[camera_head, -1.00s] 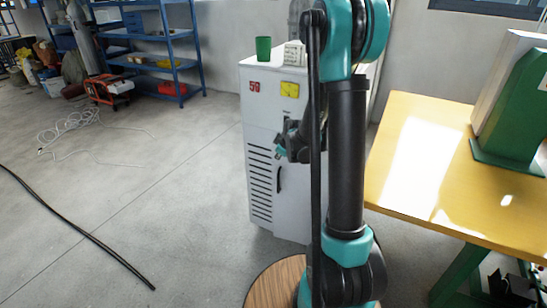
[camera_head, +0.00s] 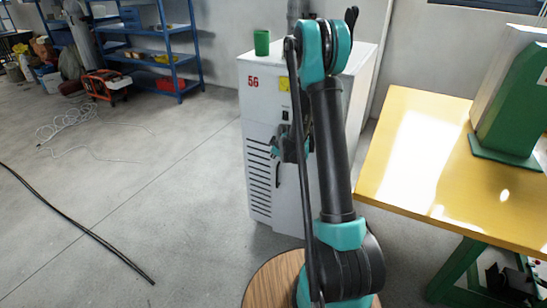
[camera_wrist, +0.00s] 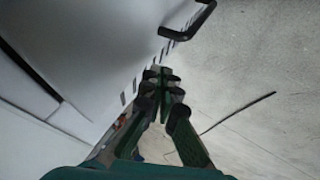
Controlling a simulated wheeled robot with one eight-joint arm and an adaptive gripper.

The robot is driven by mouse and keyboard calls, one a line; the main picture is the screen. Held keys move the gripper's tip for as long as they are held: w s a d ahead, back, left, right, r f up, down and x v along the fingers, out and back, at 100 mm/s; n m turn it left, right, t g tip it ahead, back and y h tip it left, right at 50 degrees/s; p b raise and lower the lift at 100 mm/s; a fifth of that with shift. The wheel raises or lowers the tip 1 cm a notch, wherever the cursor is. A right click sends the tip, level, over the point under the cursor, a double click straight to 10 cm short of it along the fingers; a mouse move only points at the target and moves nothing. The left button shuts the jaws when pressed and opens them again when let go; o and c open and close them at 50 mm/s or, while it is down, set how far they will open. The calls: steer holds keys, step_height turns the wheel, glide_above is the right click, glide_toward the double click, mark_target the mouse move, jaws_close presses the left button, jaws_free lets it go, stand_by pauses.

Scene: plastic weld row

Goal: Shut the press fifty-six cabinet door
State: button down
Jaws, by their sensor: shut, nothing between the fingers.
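The white press cabinet (camera_head: 258,118), with a red 56 at its top left, stands behind my arm in the head view. Its front door has a column of dark vent slots and a black handle (camera_head: 278,176). In the wrist view the pale door panel (camera_wrist: 100,35) fills the upper left, with the handle (camera_wrist: 192,22) at the top. My gripper (camera_wrist: 165,75) is shut and empty, its fingers beside the slotted panel. In the head view my gripper (camera_head: 275,148) is small at the cabinet's front, above the handle. Contact and the door's exact angle cannot be told.
A green cup (camera_head: 261,43) stands on the cabinet top. A yellow table (camera_head: 400,150) with a green machine (camera_head: 512,110) is close on the right. A black cable (camera_head: 80,228) lies on the open floor at left; blue shelves (camera_head: 160,60) stand behind.

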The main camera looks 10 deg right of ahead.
steer(key=shift+w+d, duration=0.35)
steer(key=shift+w, duration=0.4)
steer(key=shift+w+d, duration=0.4)
steer(key=shift+w, duration=0.4)
steer(key=shift+w+d, duration=0.35)
steer(key=shift+w, duration=0.45)
steer(key=shift+w+d, duration=0.4)
steer(key=shift+w, duration=0.4)
